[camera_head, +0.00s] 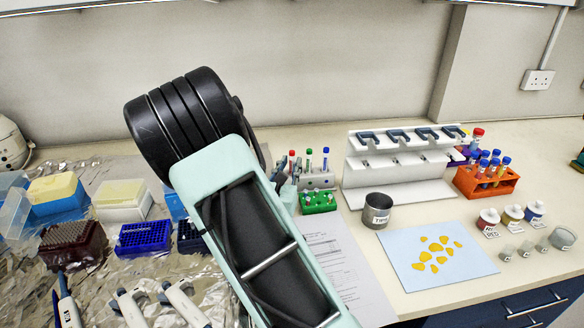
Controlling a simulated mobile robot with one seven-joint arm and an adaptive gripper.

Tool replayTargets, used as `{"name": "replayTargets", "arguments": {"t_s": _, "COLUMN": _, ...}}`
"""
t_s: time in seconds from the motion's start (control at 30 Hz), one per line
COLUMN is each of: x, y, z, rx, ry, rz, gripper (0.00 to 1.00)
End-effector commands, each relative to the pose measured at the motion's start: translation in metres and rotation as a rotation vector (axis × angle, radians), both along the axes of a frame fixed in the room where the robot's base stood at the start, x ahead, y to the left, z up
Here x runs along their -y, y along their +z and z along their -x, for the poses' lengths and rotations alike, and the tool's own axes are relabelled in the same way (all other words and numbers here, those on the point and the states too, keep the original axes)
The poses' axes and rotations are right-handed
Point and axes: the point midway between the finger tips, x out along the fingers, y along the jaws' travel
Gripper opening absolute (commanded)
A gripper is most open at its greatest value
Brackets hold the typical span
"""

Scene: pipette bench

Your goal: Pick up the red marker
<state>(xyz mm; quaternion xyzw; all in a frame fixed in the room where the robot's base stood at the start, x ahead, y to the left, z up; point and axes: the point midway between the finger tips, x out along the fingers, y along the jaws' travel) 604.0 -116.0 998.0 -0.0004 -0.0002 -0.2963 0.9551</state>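The red marker (291,156) stands upright at the left of a row in a small white holder (320,181), with a green one (309,157) and a blue one (326,157) to its right. Only its red-capped upper part shows clearly. My arm fills the middle of the view and ends close to the holder's left side. A small grey part of my gripper (281,176) shows just below and left of the red cap. The rest is hidden behind the arm. I cannot tell whether its fingers are open or touch the marker.
A green rack (319,203) sits in front of the holder. A white pipette stand (395,165), a grey tips cup (377,211) and an orange tube rack (485,182) stand to the right. A paper sheet (335,262) lies in front. Tip boxes (145,238) crowd the foil at left.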

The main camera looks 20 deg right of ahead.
Motion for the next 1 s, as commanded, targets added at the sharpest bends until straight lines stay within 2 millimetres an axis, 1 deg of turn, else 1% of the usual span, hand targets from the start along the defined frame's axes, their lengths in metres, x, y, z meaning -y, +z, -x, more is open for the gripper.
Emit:
{"name": "replayTargets", "arguments": {"t_s": 0.03, "x": 0.005, "y": 0.0, "z": -0.007, "rx": 0.001, "ry": -0.002, "rz": 0.0, "gripper": 0.21}}
{"name": "replayTargets", "arguments": {"t_s": 0.17, "x": 0.012, "y": 0.0, "z": -0.018, "rx": 0.0, "ry": 0.0, "rz": 0.0, "gripper": 0.21}}
{"name": "replayTargets", "arguments": {"t_s": 0.43, "x": 0.014, "y": 0.0, "z": -0.02, "rx": -0.001, "ry": 0.0, "rz": -0.001, "gripper": 0.21}}
{"name": "replayTargets", "arguments": {"t_s": 0.47, "x": 0.014, "y": 0.0, "z": -0.02, "rx": -0.001, "ry": 0.0, "rz": -0.001, "gripper": 0.18}}
{"name": "replayTargets", "arguments": {"t_s": 0.63, "x": 0.014, "y": 0.0, "z": -0.02, "rx": 0.0, "ry": 0.0, "rz": -0.001, "gripper": 0.0}}
{"name": "replayTargets", "arguments": {"t_s": 1.0, "x": 0.013, "y": 0.002, "z": -0.02, "rx": 0.001, "ry": 0.0, "rz": -0.001, "gripper": 0.0}}
